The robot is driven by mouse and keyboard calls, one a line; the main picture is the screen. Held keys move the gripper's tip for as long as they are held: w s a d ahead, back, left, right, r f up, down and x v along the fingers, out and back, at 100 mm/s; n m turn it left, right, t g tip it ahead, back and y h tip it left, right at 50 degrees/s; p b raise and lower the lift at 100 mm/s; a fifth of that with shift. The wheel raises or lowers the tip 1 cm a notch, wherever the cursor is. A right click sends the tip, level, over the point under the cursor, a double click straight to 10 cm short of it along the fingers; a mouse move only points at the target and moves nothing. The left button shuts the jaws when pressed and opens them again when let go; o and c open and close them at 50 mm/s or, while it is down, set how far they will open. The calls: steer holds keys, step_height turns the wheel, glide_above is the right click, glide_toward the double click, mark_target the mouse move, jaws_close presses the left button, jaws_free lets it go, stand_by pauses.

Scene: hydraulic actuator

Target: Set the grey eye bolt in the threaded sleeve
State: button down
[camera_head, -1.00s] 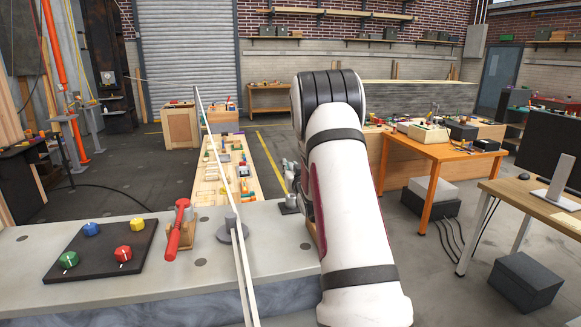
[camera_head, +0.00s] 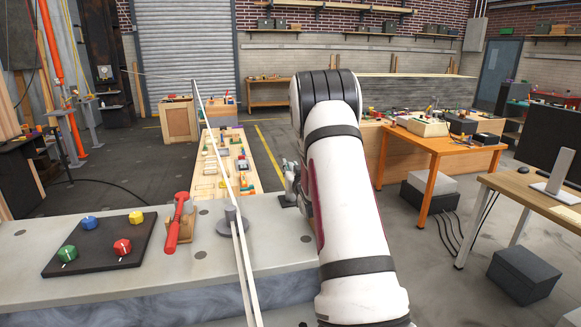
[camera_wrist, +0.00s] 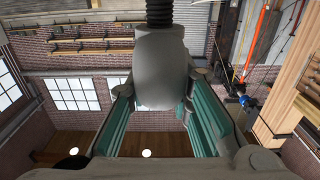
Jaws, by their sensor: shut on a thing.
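In the wrist view, my gripper (camera_wrist: 157,88) is shut on the grey eye bolt (camera_wrist: 160,55). The bolt's broad, rounded grey head sits between the teal finger pads, and its dark threaded shank points to the picture's top, cut off by the edge. In the head view, my white arm covers most of the gripper; only some grey parts (camera_head: 292,180) show at its left, above the bench's far edge. I cannot make out the bolt there. I cannot identify the threaded sleeve for sure; a short grey post on a round flange (camera_head: 231,222) stands on the bench.
The grey bench (camera_head: 130,288) holds a black panel with coloured knobs (camera_head: 98,246) and a red-handled lever (camera_head: 176,224). Long pale bars (camera_head: 239,245) cross in front of the flanged post. A low wooden table with parts (camera_head: 243,178) stands beyond. An orange table (camera_head: 437,150) is right.

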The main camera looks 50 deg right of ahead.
steer(key=shift+f, duration=0.25)
steer(key=shift+f, duration=0.35)
steer(key=shift+f+b, duration=0.45)
steer(key=shift+f, duration=0.6)
steer(key=c, duration=1.3)
jaws_free()
steer(key=shift+f, duration=0.1)
steer(key=shift+c, duration=0.2)
steer(key=shift+o, duration=0.2)
steer(key=o, duration=0.6)
steer(key=shift+f, duration=0.1)
steer(key=shift+c, duration=0.2)
steer(key=shift+r+p, duration=1.6)
steer(key=shift+r, duration=3.6)
